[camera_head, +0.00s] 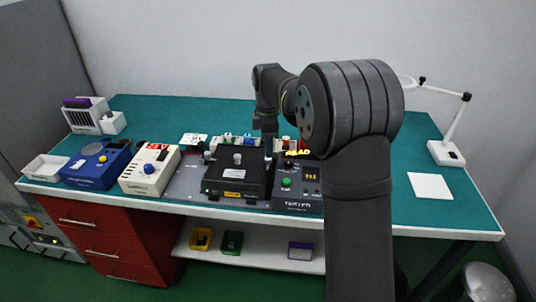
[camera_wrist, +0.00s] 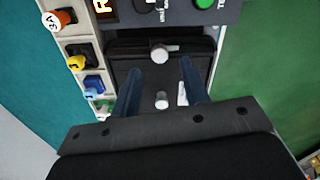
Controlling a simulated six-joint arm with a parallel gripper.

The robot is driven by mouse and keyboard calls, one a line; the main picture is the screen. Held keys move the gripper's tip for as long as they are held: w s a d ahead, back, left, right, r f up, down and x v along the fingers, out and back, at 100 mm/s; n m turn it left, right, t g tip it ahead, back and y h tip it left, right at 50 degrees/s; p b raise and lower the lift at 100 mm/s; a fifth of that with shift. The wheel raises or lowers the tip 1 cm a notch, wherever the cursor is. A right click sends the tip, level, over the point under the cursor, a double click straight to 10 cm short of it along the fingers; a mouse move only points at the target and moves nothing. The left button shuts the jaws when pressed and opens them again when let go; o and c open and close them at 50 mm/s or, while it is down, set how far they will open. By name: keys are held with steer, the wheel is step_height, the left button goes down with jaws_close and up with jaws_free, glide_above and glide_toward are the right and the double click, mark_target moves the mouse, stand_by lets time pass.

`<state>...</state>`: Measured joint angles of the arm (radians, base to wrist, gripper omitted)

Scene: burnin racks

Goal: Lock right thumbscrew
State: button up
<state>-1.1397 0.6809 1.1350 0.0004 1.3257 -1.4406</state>
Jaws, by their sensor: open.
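A black box-like fixture (camera_head: 236,177) sits at the front middle of the bench, with a grey round knob (camera_head: 237,158) on top. In the wrist view, the black fixture (camera_wrist: 120,55) carries a silver thumbscrew (camera_wrist: 160,51) with a side bar near the tester end. A second, smaller light knob (camera_wrist: 162,100) shows lower down. My gripper (camera_wrist: 160,68) is open, its two blue fingers apart and empty above the fixture. The silver thumbscrew appears beyond the fingertips. In the head view my arm hides the fixture's right rear part, and the fingers do not show clearly.
A grey tester (camera_head: 298,194) with a green button stands right of the fixture. Coloured connectors (camera_wrist: 76,62) line its rear side. A cream box (camera_head: 149,172) and blue box (camera_head: 95,165) stand left. A lamp (camera_head: 447,150) and white sheet (camera_head: 430,186) are right.

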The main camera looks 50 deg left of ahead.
mark_target(268, 163)
steer(key=shift+f, duration=2.15)
steer(key=shift+c, duration=0.4)
jaws_close()
